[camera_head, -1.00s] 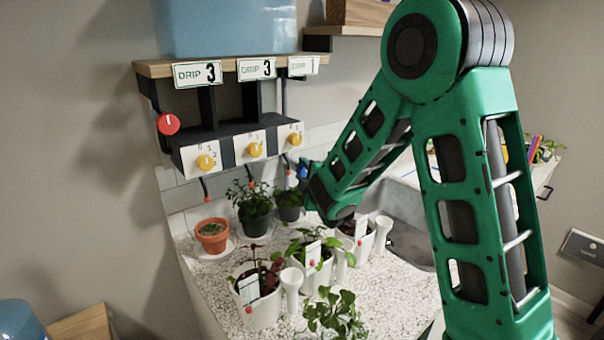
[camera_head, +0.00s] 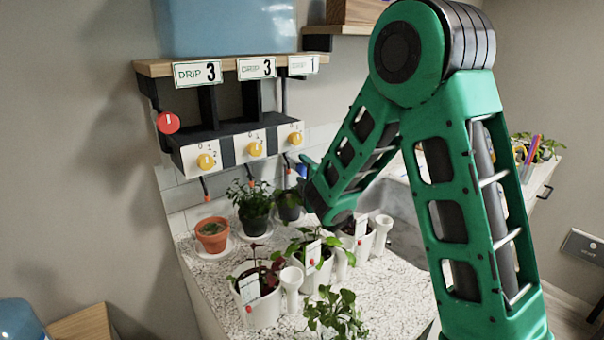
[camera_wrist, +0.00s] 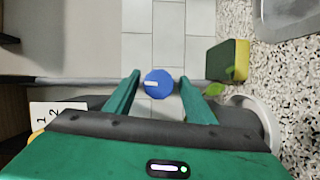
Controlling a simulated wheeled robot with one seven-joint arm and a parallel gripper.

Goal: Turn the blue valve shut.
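The blue valve (camera_wrist: 158,83) is a small round knob with a white mark, set on a grey pipe (camera_wrist: 70,79) in the wrist view. My gripper (camera_wrist: 161,77) is open, with one green finger on each side of the knob. Gaps show between the knob and both fingers, so I see no contact. In the head view a bit of the blue valve (camera_head: 301,170) shows at the left of my forearm's end; the arm hides most of my gripper there.
A yellow-green sponge (camera_wrist: 229,60) and green leaves lie right of the fingers in the wrist view. A rack with yellow dials (camera_head: 256,149) and a red knob (camera_head: 168,123) hangs at the left. Several potted plants (camera_head: 260,307) crowd the speckled counter (camera_head: 210,269) below.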

